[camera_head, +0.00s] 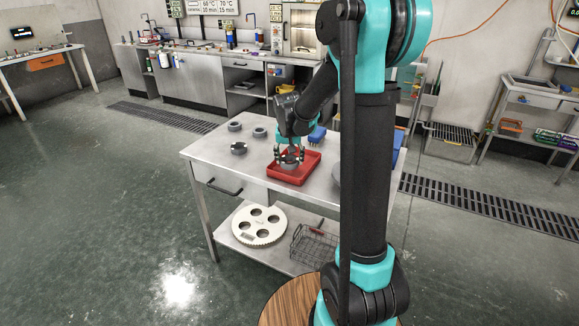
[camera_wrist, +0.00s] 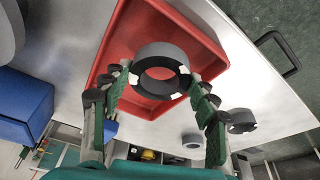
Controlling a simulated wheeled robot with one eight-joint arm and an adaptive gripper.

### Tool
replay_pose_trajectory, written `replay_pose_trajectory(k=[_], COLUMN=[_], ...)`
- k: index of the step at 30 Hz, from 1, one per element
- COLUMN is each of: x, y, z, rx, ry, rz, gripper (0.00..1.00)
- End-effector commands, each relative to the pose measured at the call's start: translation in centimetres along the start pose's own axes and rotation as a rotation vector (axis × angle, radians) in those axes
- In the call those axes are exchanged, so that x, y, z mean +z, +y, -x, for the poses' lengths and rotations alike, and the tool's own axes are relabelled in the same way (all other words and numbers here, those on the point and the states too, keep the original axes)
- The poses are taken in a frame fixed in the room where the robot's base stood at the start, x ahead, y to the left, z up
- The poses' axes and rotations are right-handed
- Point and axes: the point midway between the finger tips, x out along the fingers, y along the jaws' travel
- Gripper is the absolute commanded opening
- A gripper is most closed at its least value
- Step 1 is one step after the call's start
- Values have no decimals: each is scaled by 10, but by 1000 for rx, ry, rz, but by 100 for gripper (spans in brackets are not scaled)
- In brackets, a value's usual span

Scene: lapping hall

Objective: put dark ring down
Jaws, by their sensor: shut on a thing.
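My gripper (camera_head: 290,157) points down over the red tray (camera_head: 272,174) on the steel table. It is shut on the dark ring (camera_head: 289,164), with its fingers on either side. In the wrist view the dark ring (camera_wrist: 152,52) sits between the green-padded fingertips (camera_wrist: 160,80), above the floor of the red tray (camera_wrist: 190,28). Light notches show on the ring's edge. I cannot tell whether the ring touches the tray floor.
Several other rings stand left of the tray, one nearest at the table's front (camera_head: 238,148). A blue object (camera_head: 316,134) lies behind the tray. A grey round thing (camera_head: 336,172) is partly hidden by my arm. The lower shelf holds a white holed disc (camera_head: 259,226) and a wire basket (camera_head: 312,247).

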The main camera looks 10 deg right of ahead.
Motion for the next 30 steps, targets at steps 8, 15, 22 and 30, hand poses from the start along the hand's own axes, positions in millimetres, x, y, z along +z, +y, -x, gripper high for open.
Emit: replay_pose_trajectory(k=[8, 15, 22, 30], x=[9, 10, 11, 10], y=[0, 0, 0, 0], z=[-31, -32, -34, -34], rx=[0, 0, 0, 0], ry=[0, 0, 0, 0], rz=[0, 0, 0, 0], gripper=[24, 24, 69, 80])
